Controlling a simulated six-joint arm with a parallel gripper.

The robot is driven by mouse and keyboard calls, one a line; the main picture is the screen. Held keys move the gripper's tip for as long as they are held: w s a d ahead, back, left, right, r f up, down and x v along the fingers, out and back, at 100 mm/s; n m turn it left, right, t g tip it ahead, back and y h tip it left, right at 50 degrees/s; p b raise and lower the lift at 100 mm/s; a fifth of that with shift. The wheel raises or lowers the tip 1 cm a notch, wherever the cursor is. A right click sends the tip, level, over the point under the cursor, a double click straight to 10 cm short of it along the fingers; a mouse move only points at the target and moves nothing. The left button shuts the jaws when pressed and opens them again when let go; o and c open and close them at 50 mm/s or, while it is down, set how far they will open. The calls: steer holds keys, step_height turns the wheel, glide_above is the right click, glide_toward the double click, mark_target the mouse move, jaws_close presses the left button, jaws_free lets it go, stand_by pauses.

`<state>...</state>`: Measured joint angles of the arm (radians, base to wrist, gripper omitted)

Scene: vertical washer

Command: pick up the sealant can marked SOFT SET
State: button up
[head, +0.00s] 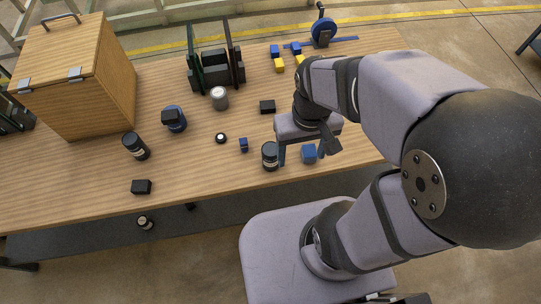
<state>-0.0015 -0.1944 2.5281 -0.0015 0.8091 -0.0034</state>
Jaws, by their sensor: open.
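Several can-like objects stand on the wooden table, and I cannot read SOFT SET on any of them. A dark can with a pale label band (270,157) stands near the front edge. Another dark can (136,147) is farther left, and a grey can (219,98) stands near the middle. Whether the left finger touches the can is unclear.
A wooden box (75,75) stands at the left, with a blue-and-black object (173,118) nearby. A dark rack (214,67) and a blue wheel device (323,32) are at the back. Small black blocks (141,187) lie about. The front left table is mostly clear.

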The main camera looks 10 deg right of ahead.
steer(key=w+a+r+t+y+b, duration=0.25)
steer(key=w+a+t+b, duration=0.45)
steer(key=w, duration=0.5)
steer(key=w+a+r+t+y+b, duration=0.1)
steer(key=w+a+r+t+b, duration=0.3)
steer(key=w+a, duration=0.65)
steer(key=m+h+b, duration=1)
steer(key=h+b, duration=0.4)
steer(key=h, duration=0.3)
glide_above(265, 162)
step_height(265, 162, down, 6)
steer(key=r, duration=0.1)
steer(key=shift+t, duration=0.3)
steer(key=f, duration=2.7)
steer(key=shift+s+a+f, duration=0.15)
steer(key=shift+s+f, duration=0.05)
steer(key=shift+f, duration=0.05)
steer(key=shift+r+p+x, duration=0.2)
steer(key=shift+p+x, duration=0.4)
steer(key=shift+x, duration=1)
steer(key=shift+r+p+x, duration=0.15)
steer(key=shift+p+x, duration=0.4)
steer(key=shift+x, duration=1.1)
steer(key=shift+w+d+f, duration=0.1)
steer(key=shift+w+d, duration=0.2)
steer(key=shift+d, duration=0.1)
